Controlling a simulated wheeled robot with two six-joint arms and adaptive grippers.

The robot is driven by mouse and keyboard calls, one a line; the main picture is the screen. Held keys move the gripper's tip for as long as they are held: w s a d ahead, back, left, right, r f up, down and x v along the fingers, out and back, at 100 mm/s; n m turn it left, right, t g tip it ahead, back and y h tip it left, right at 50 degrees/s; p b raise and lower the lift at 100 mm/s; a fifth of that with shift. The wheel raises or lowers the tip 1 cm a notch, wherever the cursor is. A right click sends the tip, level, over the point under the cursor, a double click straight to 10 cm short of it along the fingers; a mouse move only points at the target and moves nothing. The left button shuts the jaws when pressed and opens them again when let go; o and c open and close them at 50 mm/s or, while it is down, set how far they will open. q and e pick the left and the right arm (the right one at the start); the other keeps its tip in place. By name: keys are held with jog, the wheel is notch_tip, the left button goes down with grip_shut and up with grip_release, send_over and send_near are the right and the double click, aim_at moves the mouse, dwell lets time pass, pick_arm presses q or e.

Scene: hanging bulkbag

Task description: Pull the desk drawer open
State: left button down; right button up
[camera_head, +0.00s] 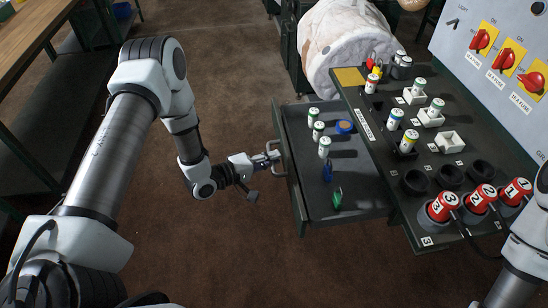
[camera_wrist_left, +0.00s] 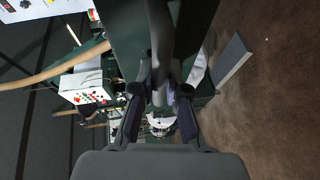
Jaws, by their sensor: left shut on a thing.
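The desk drawer (camera_head: 364,185) stands pulled out to the left from under the dark desk top (camera_head: 440,155). Its inside shows from above. Several white cylinders with green tops, a blue and orange round piece, a blue item and a green item are in it. My left gripper (camera_head: 266,157) is at the pale drawer handle (camera_head: 281,160) on the drawer front and is shut on it. In the left wrist view the fingers (camera_wrist_left: 160,100) are either side of the handle bar (camera_wrist_left: 160,45). My right arm shows at the right edge; its gripper is out of view.
The desk top holds several coloured cylinders, white square holders, black cups and red numbered cylinders (camera_head: 442,206). A panel with red switches (camera_head: 505,58) stands at the right. A pale bulk bag (camera_head: 345,45) is behind. Brown floor (camera_head: 235,90) is clear left of the drawer.

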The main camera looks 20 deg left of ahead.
pick_arm(q)
jog(key=c, duration=1.2)
grip_release()
jog(key=shift+v, duration=5.95)
